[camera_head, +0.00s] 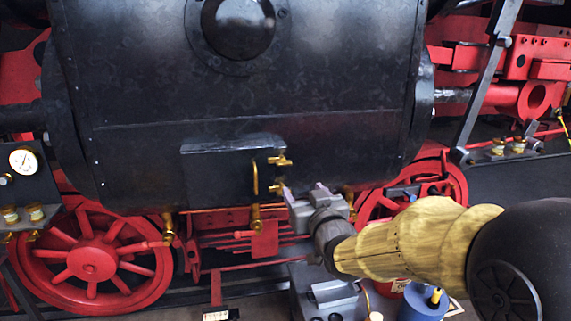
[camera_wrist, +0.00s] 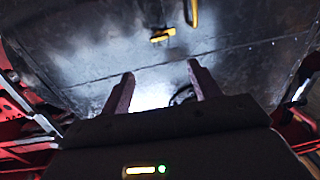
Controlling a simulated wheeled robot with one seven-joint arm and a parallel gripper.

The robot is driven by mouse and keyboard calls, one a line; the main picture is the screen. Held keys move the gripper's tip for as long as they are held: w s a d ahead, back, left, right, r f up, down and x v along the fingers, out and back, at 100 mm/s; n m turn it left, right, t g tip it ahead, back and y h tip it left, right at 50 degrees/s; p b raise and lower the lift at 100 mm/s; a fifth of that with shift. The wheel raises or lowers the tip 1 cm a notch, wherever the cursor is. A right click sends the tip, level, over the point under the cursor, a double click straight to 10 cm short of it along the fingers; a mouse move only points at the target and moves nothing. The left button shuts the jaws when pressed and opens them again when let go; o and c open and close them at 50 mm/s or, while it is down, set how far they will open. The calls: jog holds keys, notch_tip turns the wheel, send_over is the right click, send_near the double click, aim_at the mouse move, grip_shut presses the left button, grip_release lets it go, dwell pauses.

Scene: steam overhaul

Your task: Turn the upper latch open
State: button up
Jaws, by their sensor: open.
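The upper latch (camera_head: 280,161) is a small brass piece at the right edge of a dark door panel (camera_head: 225,172) on the black boiler side. A second brass latch sits below it, partly hidden by my gripper. A vertical brass handle (camera_head: 255,178) is on the door to the left of the latches. My gripper (camera_head: 304,190) is open and empty, below and to the right of the upper latch. In the wrist view the open fingers (camera_wrist: 160,75) point at the dark metal, apart from a brass latch (camera_wrist: 162,35); I cannot tell which latch this is. A handle (camera_wrist: 192,12) shows beyond it.
Red spoked wheels (camera_head: 90,258) stand below the boiler on both sides. A pressure gauge (camera_head: 23,160) is at the left. A blue can (camera_head: 424,301) stands under my arm. A dark slanted bar (camera_head: 487,85) is at the right. The boiler face around the latches looks clear.

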aim_at(285, 165)
jog(key=p+x, duration=0.7)
jog(key=x, duration=0.7)
jog(key=shift+w+a, duration=0.1)
jog(key=shift+w, duration=0.1)
jog(key=shift+w+a+f+p, duration=0.1)
jog(key=shift+w+a+p, duration=0.15)
jog(key=shift+w, duration=0.4)
jog(key=c, duration=1)
